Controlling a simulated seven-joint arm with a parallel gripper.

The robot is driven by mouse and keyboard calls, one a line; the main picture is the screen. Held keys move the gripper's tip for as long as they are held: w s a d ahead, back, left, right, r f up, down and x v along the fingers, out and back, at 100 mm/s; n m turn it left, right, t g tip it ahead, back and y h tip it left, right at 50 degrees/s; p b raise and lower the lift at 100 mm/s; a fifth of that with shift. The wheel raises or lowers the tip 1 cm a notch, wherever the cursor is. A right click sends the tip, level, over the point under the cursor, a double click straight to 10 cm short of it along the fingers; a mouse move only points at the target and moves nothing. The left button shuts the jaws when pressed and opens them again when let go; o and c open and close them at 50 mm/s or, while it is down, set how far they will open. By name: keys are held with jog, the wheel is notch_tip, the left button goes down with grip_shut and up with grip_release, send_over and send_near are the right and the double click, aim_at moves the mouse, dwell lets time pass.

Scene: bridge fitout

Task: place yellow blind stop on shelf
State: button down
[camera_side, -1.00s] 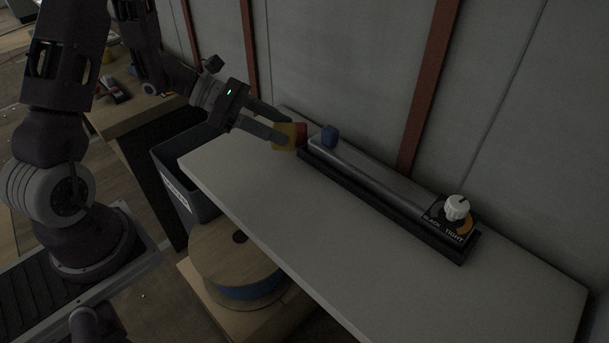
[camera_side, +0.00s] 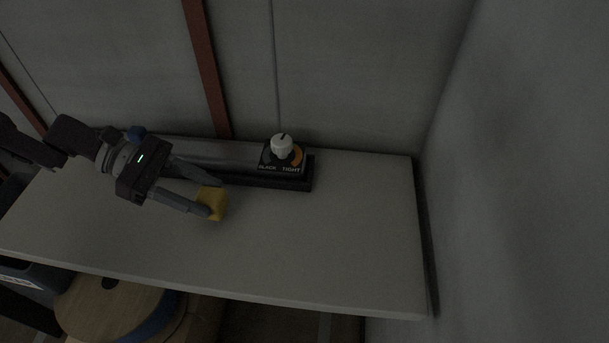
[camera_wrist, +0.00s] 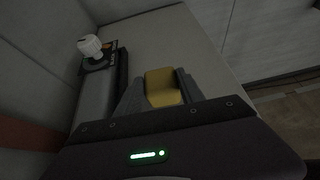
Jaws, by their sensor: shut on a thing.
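The yellow blind stop (camera_side: 215,203) is a small yellow block between the fingers of my gripper (camera_side: 207,197). My gripper is shut on it, and the fingers cover parts of its sides. In the wrist view the yellow blind stop (camera_wrist: 162,87) sits between both fingers (camera_wrist: 160,92). The shelf (camera_side: 330,240) is a long pale grey board against the wall. The block is over the shelf, in front of the dark rail; I cannot tell whether it touches the surface.
A dark rail (camera_side: 240,180) runs along the back of the shelf, with a white tension knob (camera_side: 282,146) at its right end. The shelf's right half is clear, up to the side wall (camera_side: 510,180). A cable spool (camera_side: 100,300) stands below.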

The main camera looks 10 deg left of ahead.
jog(key=w+d+r+n+t+y, duration=0.2)
jog(key=w+d+r+n+t, duration=0.3)
jog(key=d, duration=0.6)
jog(key=w+d+r+n+t+y, duration=0.2)
jog(key=w+d+r+n+t, duration=0.3)
jog(key=d, duration=0.5)
jog(key=shift+m+g, duration=0.3)
jog(key=shift+g, duration=0.2)
jog(key=f, duration=0.5)
jog(key=w+f, duration=0.1)
jog(key=f, duration=0.2)
jog(key=shift+f, duration=0.25)
jog(key=shift+d+f, duration=0.1)
jog(key=shift+f, duration=0.4)
jog(key=shift+f, duration=0.15)
jog(key=c, duration=0.7)
grip_release()
